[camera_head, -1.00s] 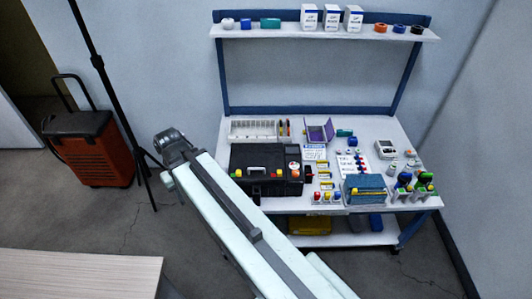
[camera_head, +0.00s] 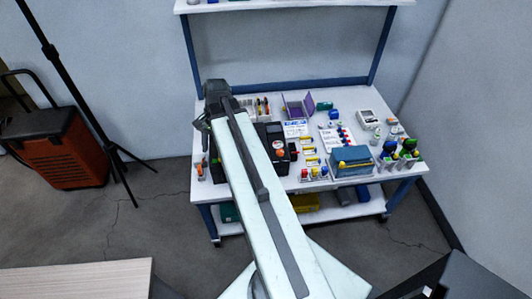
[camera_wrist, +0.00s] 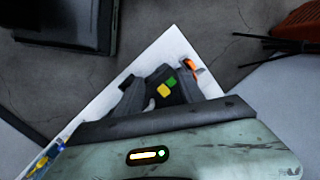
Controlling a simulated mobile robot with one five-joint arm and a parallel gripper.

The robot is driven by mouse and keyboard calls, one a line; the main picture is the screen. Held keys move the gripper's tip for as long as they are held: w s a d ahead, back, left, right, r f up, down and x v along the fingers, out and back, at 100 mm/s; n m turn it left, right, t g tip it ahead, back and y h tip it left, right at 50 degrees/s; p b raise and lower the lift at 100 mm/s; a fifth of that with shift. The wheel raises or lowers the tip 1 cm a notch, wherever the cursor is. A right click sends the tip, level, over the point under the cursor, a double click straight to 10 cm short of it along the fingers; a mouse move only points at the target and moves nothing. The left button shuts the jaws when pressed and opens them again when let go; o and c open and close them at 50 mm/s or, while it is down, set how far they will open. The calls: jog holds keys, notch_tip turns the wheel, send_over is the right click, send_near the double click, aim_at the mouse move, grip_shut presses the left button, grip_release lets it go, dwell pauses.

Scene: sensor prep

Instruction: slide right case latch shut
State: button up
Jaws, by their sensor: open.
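The black case (camera_head: 219,171) stands on the left part of the workbench. My pale arm crosses in front of it in the head view and hides its middle and most of its front. The right case latch cannot be made out there. In the wrist view, part of the dark case (camera_wrist: 157,79) shows, with a yellow patch and a green patch on it; I cannot tell which latch this is. My gripper (camera_head: 204,130) is above the case's left end. In the wrist view its grey fingers (camera_wrist: 160,97) stand apart, with nothing held between them.
The white workbench (camera_head: 404,172) holds a purple open box (camera_head: 298,106), a blue box (camera_head: 351,160) and several small items right of the case. An orange-tipped item (camera_head: 200,171) lies at the left edge. A black tripod (camera_head: 91,108) and red trolley (camera_head: 62,155) stand left.

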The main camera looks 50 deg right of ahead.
jog(key=s+d+f+m+t+b, duration=0.1)
jog(key=s+d+m, duration=0.3)
jog(key=d, duration=0.3)
jog(key=s+d+m+t+y+b, duration=0.1)
jog(key=s+d+m, duration=0.25)
jog(key=d, duration=0.25)
jog(key=s+d+f+m, duration=0.1)
jog(key=s+d+m, duration=0.35)
jog(key=d, duration=0.25)
jog(key=shift+m, duration=0.3)
jog(key=b+x, duration=0.5)
jog(key=w+b+x, duration=0.1)
jog(key=b+x, duration=0.2)
jog(key=shift+r, duration=0.15)
grip_shut()
jog(key=shift+a, duration=0.1)
